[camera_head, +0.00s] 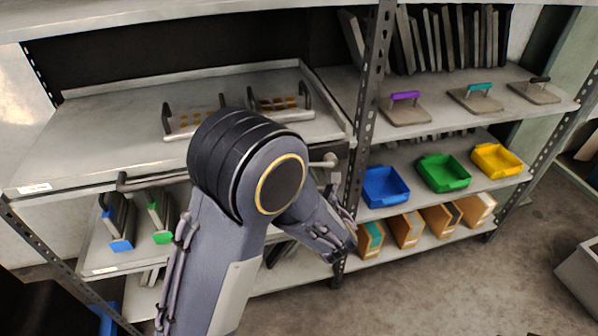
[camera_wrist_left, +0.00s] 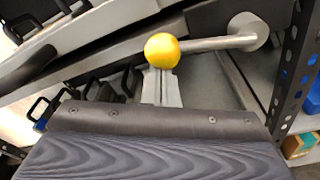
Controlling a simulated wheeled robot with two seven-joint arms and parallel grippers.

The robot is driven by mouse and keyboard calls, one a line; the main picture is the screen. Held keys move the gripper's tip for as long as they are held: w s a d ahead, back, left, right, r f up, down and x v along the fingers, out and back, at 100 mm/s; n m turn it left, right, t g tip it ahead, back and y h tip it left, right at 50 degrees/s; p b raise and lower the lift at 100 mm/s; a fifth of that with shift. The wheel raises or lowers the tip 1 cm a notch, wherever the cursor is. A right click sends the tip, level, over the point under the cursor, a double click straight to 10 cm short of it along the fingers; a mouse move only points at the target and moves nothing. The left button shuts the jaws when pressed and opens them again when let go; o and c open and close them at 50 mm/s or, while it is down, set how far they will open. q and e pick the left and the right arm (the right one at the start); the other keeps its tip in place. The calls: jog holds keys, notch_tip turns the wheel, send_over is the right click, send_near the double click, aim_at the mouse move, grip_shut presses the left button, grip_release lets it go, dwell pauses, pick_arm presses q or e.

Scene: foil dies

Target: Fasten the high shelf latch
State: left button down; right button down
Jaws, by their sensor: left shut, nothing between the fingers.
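The latch is a grey metal lever with a yellow ball knob (camera_wrist_left: 162,50). In the left wrist view its arm (camera_wrist_left: 215,43) runs level from the ball to a round pivot at the right, beside the perforated post. In the head view only the pivot end of the latch (camera_head: 328,161) shows, at the right front of the high shelf (camera_head: 90,165); my arm hides the ball. My left gripper (camera_wrist_left: 161,88) is shut and empty, its fingertips just below the ball; I cannot tell whether they touch it. The head view does not show its fingertips. My right gripper is not in view.
A perforated post (camera_head: 368,100) stands right of the latch. A bar handle (camera_head: 150,181) runs along the shelf front. Two foil dies (camera_head: 195,122) with black handles lie on the shelf.

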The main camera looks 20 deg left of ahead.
pick_arm(q)
jog(key=w+d+r+m+y+p, duration=0.1)
jog(key=r+m+p, duration=0.3)
jog(key=p, duration=0.6)
jog(key=w+d+r+m+y+p, duration=0.1)
jog(key=d+r+m+p, duration=0.3)
jog(key=m+p, duration=0.4)
jog(key=shift+w+d+r+m+p, duration=0.4)
jog(key=shift+w+r+p, duration=0.4)
jog(key=shift+p, duration=0.25)
jog(key=shift+w+f, duration=0.1)
